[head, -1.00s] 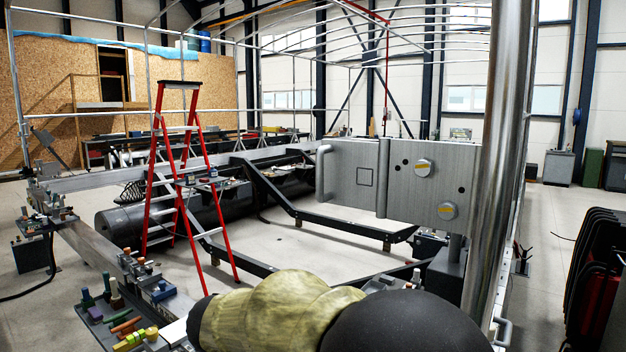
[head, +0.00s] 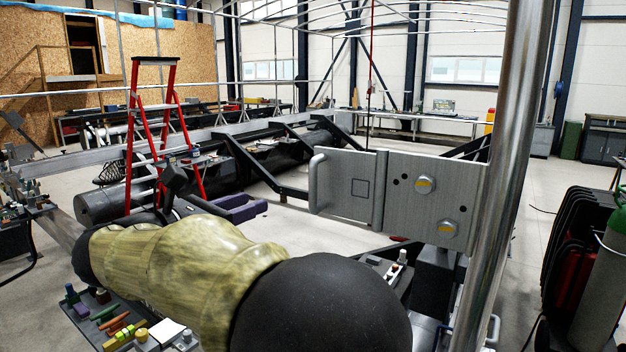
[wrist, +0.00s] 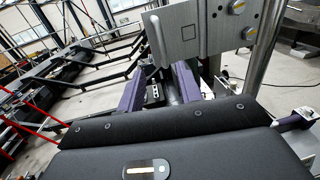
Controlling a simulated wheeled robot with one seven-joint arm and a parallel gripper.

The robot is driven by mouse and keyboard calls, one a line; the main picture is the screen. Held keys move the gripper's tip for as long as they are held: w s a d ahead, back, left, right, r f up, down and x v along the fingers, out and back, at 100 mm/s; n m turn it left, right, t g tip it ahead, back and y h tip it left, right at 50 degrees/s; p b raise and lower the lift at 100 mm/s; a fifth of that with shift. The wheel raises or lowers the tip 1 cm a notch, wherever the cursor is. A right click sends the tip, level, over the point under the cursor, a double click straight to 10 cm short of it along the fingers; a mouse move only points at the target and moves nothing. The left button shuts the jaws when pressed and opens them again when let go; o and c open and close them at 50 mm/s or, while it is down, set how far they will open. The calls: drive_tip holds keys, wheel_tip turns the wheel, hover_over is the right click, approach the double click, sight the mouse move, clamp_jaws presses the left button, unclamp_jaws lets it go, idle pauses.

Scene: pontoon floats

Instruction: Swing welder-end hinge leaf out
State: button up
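The hinge leaf (head: 345,187) is a flat grey metal plate with a square outline and a vertical bar handle (head: 315,183) on its left edge. It joins a bolted grey plate (head: 432,197) at a vertical seam, and the two look roughly in line. My gripper (head: 252,205) has purple fingers and is left of the handle and slightly lower in the head view, apart from it. In the wrist view my gripper (wrist: 158,82) is open and empty, with the handle (wrist: 156,42) ahead near the gap and the leaf (wrist: 188,30) beyond.
A shiny upright post (head: 505,150) stands right of the plates. A red stepladder (head: 165,125) stands at the left beyond my arm. Tools lie on a bench (head: 130,330) below my arm. A gas cylinder (head: 603,270) is at the right. Open floor (head: 330,235) shows beneath the leaf.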

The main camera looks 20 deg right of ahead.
sight(310, 181)
drive_tip(key=x, duration=1.7)
drive_tip(key=shift+w+d, duration=0.15)
drive_tip(key=shift+d, duration=0.05)
clamp_jaws()
